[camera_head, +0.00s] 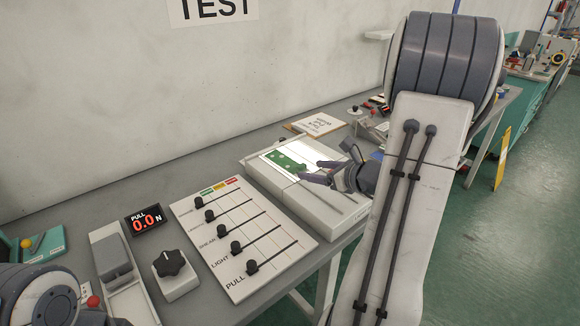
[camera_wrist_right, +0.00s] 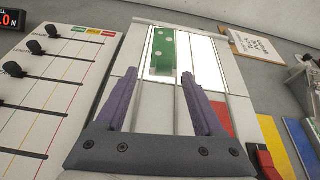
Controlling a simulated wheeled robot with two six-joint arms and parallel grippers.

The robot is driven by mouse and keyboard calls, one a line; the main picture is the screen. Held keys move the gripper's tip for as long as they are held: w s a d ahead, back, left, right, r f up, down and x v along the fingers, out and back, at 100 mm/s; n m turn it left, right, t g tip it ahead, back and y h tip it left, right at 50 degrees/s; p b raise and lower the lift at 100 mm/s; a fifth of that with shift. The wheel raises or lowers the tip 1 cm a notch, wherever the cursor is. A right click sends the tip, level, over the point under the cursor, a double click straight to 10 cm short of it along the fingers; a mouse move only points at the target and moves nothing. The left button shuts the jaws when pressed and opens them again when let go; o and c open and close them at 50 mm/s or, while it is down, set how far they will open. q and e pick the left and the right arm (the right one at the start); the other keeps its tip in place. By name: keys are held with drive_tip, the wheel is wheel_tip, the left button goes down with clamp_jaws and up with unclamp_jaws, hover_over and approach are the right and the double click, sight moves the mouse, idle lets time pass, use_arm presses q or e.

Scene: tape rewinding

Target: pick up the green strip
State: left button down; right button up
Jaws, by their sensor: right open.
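The green strip (camera_head: 283,162) with white dots lies on a bright lit panel (camera_head: 268,155) at the far end of a white box-shaped unit (camera_head: 314,200). In the right wrist view the green strip (camera_wrist_right: 164,48) lies ahead of the fingertips, partly behind a thin rail line. My right gripper (camera_head: 313,172) is open and empty, its purple-grey fingers spread over the unit and pointing towards the strip. In the right wrist view the gripper (camera_wrist_right: 160,76) shows no contact with the strip. Of my left arm only a rounded part shows at lower left; its fingers are not visible.
A white slider panel (camera_head: 243,240) with several black knobs stands left of the unit. A dial box (camera_head: 172,272), a red number display (camera_head: 147,219) and a grey press-like device (camera_head: 113,262) stand further left. A paper card (camera_head: 317,124) lies behind the unit.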

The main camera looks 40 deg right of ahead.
sight(302, 166)
drive_tip(key=x, duration=0.5)
drive_tip(key=shift+w+d+p, duration=0.3)
drive_tip(key=shift+w+d, duration=0.05)
drive_tip(key=shift+w, duration=0.1)
clamp_jaws()
